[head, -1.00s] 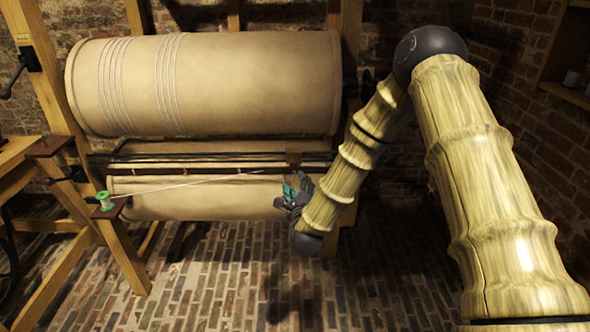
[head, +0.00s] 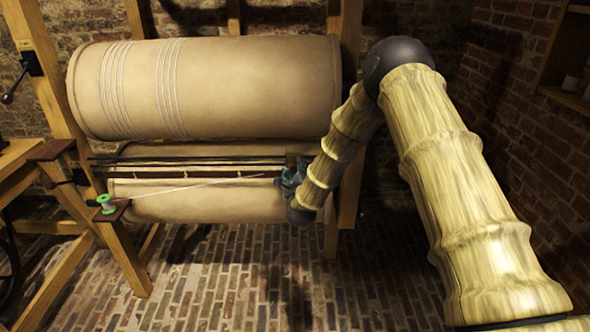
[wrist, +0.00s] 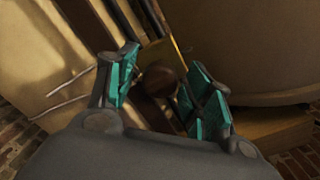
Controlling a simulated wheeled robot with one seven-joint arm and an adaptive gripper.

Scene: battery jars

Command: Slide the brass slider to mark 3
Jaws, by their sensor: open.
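The brass slider (wrist: 168,50) shows in the wrist view as a dull gold plate with a round brown knob (wrist: 160,80) in front of it. It sits on dark rails (head: 200,161) running along the front of the big drum. My gripper (wrist: 165,72) is open, with its teal-padded fingers on either side of the knob; I cannot tell whether they touch it. In the head view my gripper (head: 288,181) is at the right end of the rails and hides most of the slider. The mark numbers are too small to read.
A large tan drum (head: 210,85) with white thread bands is above the rails, and a tan roll (head: 210,203) is below. A green spool (head: 106,203) stands at the left, with a white thread (head: 190,187) running towards my gripper. A wooden post (head: 349,190) stands right of my gripper.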

